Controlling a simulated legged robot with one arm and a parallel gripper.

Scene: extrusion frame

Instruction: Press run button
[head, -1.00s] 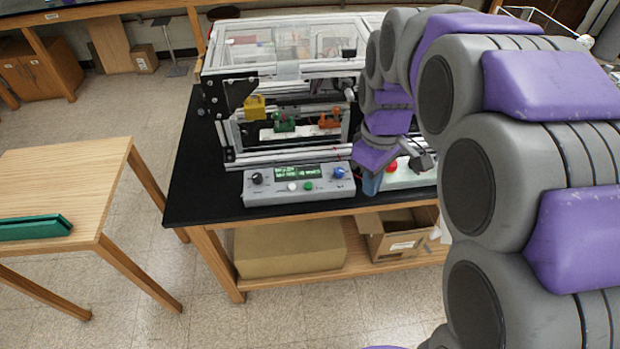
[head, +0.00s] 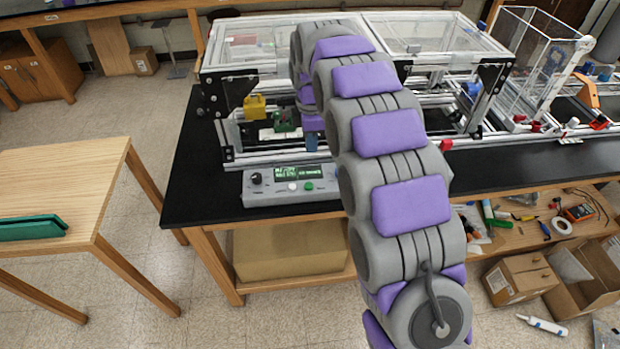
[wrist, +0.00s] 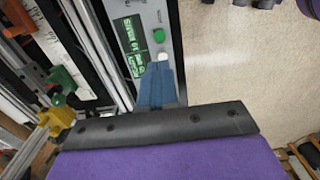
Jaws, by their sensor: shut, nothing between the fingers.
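The grey control box (head: 275,196) sits at the front of the black bench, with a small lit green display (head: 300,173). It has a green button (head: 308,186), a white button (head: 293,187) and a black knob (head: 256,178); its right end is hidden behind my arm. I cannot read which button is run. My gripper (head: 311,142) is shut and empty, its blue fingers pointing down above the back of the box. In the wrist view the fingertips (wrist: 160,68) appear right beside the white button (wrist: 163,57), with the green button (wrist: 159,36) farther off. I cannot tell whether they touch anything.
The extrusion frame (head: 237,158) stands just behind the box, with a yellow part (head: 255,107) and a green part (head: 285,122) in it. A wooden table (head: 70,170) is at left. The floor between the table and bench is clear.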

